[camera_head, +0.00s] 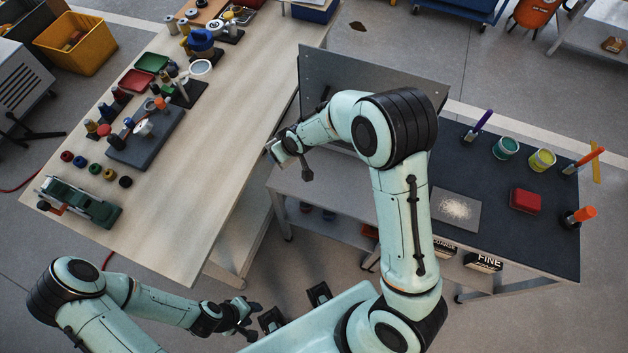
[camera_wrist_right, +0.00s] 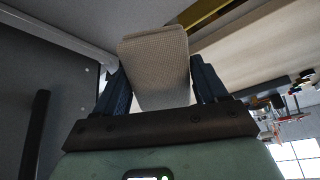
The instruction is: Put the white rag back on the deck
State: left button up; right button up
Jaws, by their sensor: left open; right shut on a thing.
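The white rag (camera_wrist_right: 154,62), a pale woven pad, is held between the dark fingers of my right gripper (camera_wrist_right: 157,78) in the wrist view. In the head view the right gripper (camera_head: 288,158) is over the left end of a grey surface (camera_head: 335,192), close to the wooden bench's edge; I cannot make out the rag there. This grey surface adjoins a dark-topped table (camera_head: 465,160); I cannot tell which part is the deck. My left gripper (camera_head: 247,320) is open and empty at the bottom, away from the rag.
An upright grey panel (camera_head: 385,78) stands behind the grey surface. The dark top holds a powder-covered plate (camera_head: 457,208), a red block (camera_head: 525,201), paint pots and brushes. The wooden bench (camera_head: 210,150) carries a green tool (camera_head: 80,203) and many small parts; its right side is clear.

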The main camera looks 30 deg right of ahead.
jog(key=s+d+r+m+g+h, duration=0.1)
jog(key=s+d+r+g, duration=0.2)
jog(key=r, duration=0.2)
jog(key=s+d+r+m+g, duration=0.2)
jog(key=s+d+r, duration=0.1)
jog(key=s+r, duration=0.15)
send_over(314, 182)
notch_tip(314, 182, down, 14)
jog(key=shift+s+r+b, duration=0.1)
jog(key=shift+b, duration=0.35)
jog(key=shift+f, duration=2.65)
jog(key=o, duration=0.9)
